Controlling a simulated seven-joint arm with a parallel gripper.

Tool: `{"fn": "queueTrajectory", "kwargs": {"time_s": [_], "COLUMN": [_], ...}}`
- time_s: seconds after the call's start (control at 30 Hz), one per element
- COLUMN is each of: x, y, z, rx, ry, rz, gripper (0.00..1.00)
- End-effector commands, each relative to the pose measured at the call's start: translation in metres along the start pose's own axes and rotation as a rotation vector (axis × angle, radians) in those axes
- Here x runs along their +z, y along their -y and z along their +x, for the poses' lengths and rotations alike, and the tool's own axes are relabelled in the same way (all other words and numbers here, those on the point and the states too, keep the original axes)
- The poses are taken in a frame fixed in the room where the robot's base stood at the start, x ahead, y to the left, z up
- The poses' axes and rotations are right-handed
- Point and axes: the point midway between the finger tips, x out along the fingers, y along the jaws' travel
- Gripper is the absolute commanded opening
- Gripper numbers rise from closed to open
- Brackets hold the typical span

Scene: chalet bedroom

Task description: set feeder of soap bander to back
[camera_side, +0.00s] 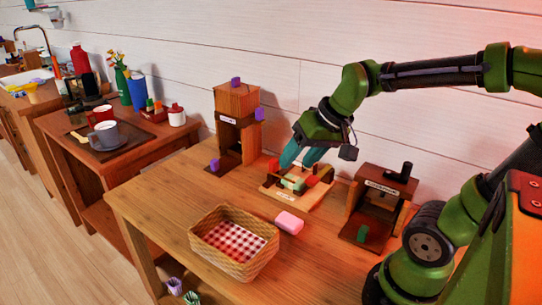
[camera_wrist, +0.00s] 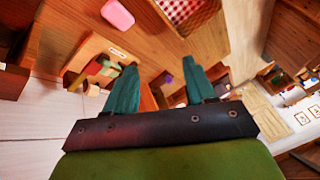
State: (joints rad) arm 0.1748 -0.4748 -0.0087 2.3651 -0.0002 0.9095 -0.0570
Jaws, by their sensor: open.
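My gripper (camera_side: 300,157) is open, its teal fingers pointing down over the back of a low wooden device (camera_side: 305,200) in the middle of the table. This device has red, green and pale coloured parts and a small front label too small to read; it seems to be the soap bander. I cannot tell which part is its feeder or how it is set. In the wrist view the device (camera_wrist: 88,50) lies left of my fingers (camera_wrist: 160,65), with nothing clearly between them. A pink soap bar (camera_side: 289,222) lies in front of the device; it also shows in the wrist view (camera_wrist: 117,14).
A tall wooden machine (camera_side: 237,100) with purple knobs stands left of the device. Another wooden machine (camera_side: 383,190) with a dark top knob and green part stands right. A wicker basket (camera_side: 205,238) with checked lining is at the front. The table's left front is clear.

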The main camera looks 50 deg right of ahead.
Motion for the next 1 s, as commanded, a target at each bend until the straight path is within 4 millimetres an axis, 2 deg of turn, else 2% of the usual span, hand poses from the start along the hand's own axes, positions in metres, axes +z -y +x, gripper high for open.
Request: {"fn": "queueTrajectory", "kwargs": {"time_s": [0.03,0.2,0.4,0.5,0.6,0.77,0.87,1.0], "x": [-0.022,-0.090,-0.151,-0.169,-0.175,-0.173,-0.172,-0.169], "y": [-0.012,-0.055,-0.104,-0.106,-0.103,-0.104,-0.106,-0.110], "z": [0.010,0.039,0.066,0.066,0.061,0.069,0.083,0.112], "rx": [0.032,0.095,0.122,0.118,0.115,0.111,0.110,0.110], "ry": [0.020,0.069,0.103,0.093,0.084,0.092,0.094,0.096], "rz": [0.012,-0.066,-0.264,-0.393,-0.477,-0.516,-0.515,-0.512], "gripper": [0.57,0.57,0.57,0.57,0.57,0.57,0.57,0.57]}}
